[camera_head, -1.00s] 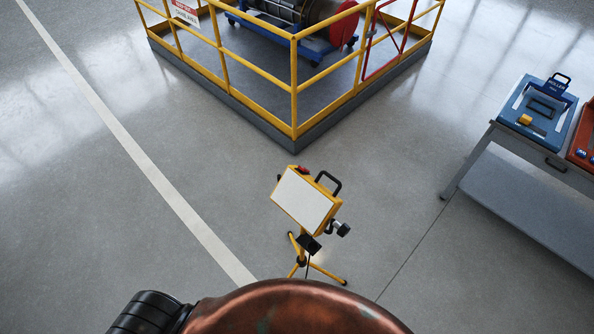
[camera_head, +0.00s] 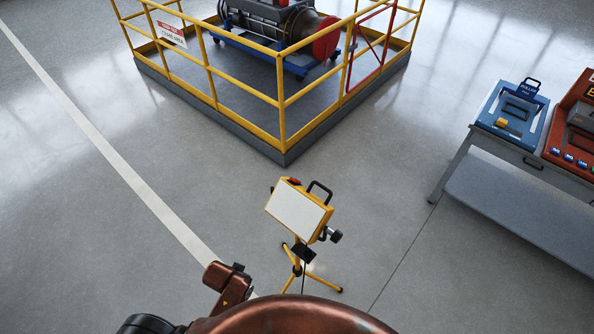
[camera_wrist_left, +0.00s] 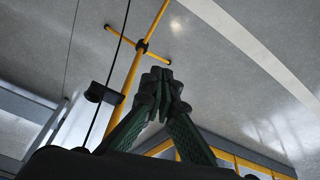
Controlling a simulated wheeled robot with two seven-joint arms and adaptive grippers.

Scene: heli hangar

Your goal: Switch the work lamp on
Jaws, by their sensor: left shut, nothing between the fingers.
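The work lamp (camera_head: 299,209) stands ahead of me on a yellow tripod. It has a pale front panel, a yellow housing, a black handle on top and a dark knob at its right side. A small red part (camera_head: 294,181), perhaps its switch, sits on the top edge at the left. I cannot tell from the panel whether it is lit. In the left wrist view, my left gripper (camera_wrist_left: 160,76) is shut and empty, with the yellow tripod (camera_wrist_left: 140,47) behind it. The lamp's head is not clearly seen there. My right gripper is not in view.
A yellow railing (camera_head: 282,100) on a grey base encloses machinery behind the lamp. A grey bench (camera_head: 505,158) at the right bears a blue case (camera_head: 512,112) and a red case (camera_head: 578,125). The floor around the lamp is clear.

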